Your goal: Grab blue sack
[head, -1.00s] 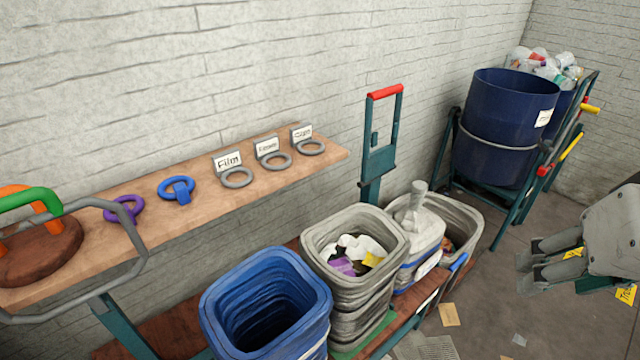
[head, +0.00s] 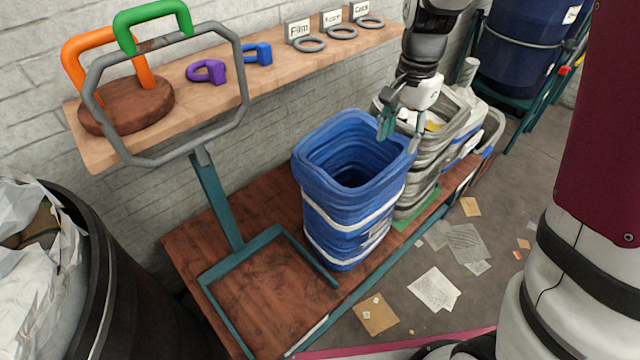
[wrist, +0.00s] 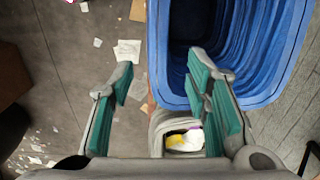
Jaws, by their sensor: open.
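The blue sack (head: 345,215) stands upright with its mouth open on the low brown platform, in the middle of the head view. It looks empty, and a white band runs round it. In the wrist view the sack (wrist: 290,50) fills the upper right. My gripper (head: 388,118) is open and empty, pointing down at the sack's right rim. In the wrist view my gripper (wrist: 165,78) has one finger over the floor and the other over the sack's mouth, with the left rim between them. I cannot tell how far the fingertips are above the rim.
A grey sack (head: 415,185) with waste inside stands close beside the blue one. A grey hoop frame (head: 245,80) rises at the platform's left end. A shelf (head: 220,105) with coloured rings and labels runs behind. A dark bin (head: 95,260) is at the left. Paper scraps litter the floor.

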